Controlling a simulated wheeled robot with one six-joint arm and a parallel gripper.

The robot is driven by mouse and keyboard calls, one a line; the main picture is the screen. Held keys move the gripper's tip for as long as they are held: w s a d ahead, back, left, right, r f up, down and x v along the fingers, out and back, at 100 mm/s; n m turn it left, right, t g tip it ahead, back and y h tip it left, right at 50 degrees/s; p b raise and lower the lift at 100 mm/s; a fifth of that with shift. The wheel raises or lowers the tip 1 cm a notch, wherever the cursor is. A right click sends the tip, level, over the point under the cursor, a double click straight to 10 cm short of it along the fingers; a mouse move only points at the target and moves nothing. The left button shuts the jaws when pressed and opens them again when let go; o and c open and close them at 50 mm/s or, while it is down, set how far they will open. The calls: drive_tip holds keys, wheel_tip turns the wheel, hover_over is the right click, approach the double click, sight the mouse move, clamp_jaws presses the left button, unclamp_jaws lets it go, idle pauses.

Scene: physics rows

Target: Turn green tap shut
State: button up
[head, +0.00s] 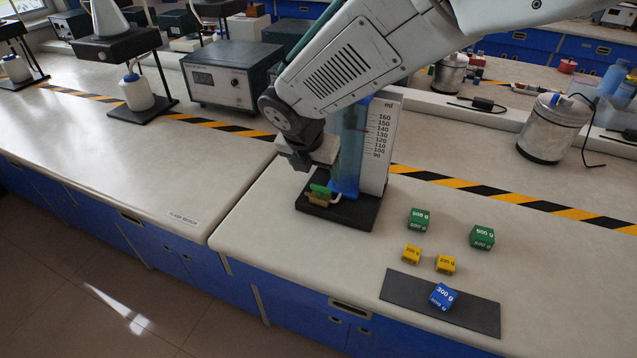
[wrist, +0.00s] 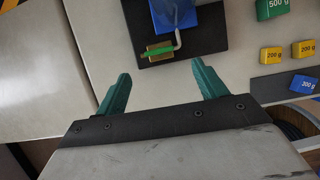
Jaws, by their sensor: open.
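The green tap (head: 320,189) sits low at the front of a blue liquid column (head: 349,150) with a white ml scale, on a black base (head: 340,214). In the wrist view the green tap handle (wrist: 158,52) lies crosswise on a brass body (wrist: 153,46), beside a bent pale spout. My gripper (wrist: 159,88) is open and empty, its two teal fingers apart, with the tap beyond the fingertips and between their lines. In the head view the gripper is mostly hidden behind my wrist, just above and behind the tap.
Green weights (head: 419,219), yellow weights (head: 412,254) and a blue weight (head: 443,296) on a dark mat (head: 399,288) stand to the right. A grey instrument box (head: 223,77) stands behind left. The bench front left of the base is clear, beside a bench seam.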

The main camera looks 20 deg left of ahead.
sight(320, 187)
drive_tip(key=x, duration=0.7)
drive_tip(key=shift+w+a+f, duration=0.1)
drive_tip(key=shift+f, duration=0.35)
drive_tip(key=c, duration=1)
